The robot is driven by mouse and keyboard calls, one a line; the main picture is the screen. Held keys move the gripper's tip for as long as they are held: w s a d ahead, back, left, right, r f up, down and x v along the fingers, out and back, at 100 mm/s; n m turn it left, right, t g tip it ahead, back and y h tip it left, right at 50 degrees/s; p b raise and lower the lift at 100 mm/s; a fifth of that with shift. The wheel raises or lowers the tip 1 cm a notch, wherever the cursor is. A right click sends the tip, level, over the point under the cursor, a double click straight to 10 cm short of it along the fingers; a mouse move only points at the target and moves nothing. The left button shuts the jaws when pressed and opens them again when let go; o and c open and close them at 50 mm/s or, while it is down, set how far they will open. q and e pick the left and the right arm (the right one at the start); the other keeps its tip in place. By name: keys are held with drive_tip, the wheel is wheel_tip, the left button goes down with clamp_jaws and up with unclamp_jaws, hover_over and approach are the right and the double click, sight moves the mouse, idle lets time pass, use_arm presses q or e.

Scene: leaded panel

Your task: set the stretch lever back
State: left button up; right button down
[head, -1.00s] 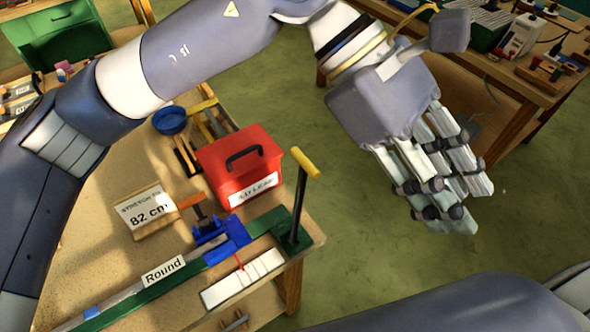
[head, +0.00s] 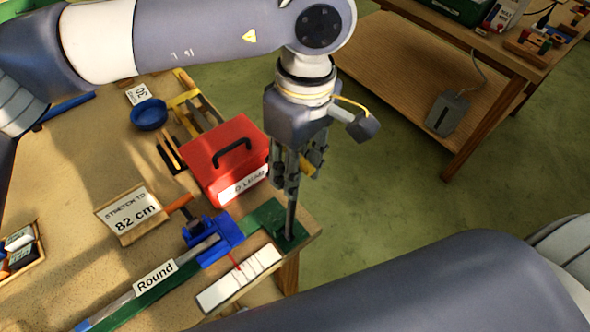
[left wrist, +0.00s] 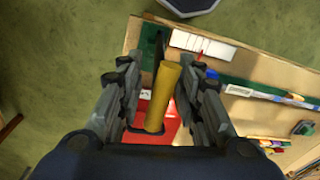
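The stretch lever is a dark rod (head: 291,218) standing on the end of the green bench bar (head: 160,290). Its yellow handle (head: 308,163) is partly hidden by my left gripper (head: 284,184) in the head view. In the left wrist view the yellow handle (left wrist: 163,95) lies between the two fingers of the left gripper (left wrist: 160,70). The fingers are open, with gaps on both sides of the handle. A blue clamp (head: 213,240) sits on the bar, left of the lever. My right gripper is not in view.
A red box (head: 225,150) stands close behind the lever. A "STRETCH TO 82 cm" sign (head: 130,212), a blue bowl (head: 149,114) and a white ruled strip (head: 240,278) are on the table. Open floor (head: 390,190) lies to the right.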

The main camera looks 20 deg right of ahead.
sight(292, 204)
use_arm(q)
drive_tip(key=shift+s+f+p, duration=0.15)
drive_tip(key=shift+f+p, duration=0.15)
drive_tip(key=shift+f, duration=1.1)
clamp_jaws()
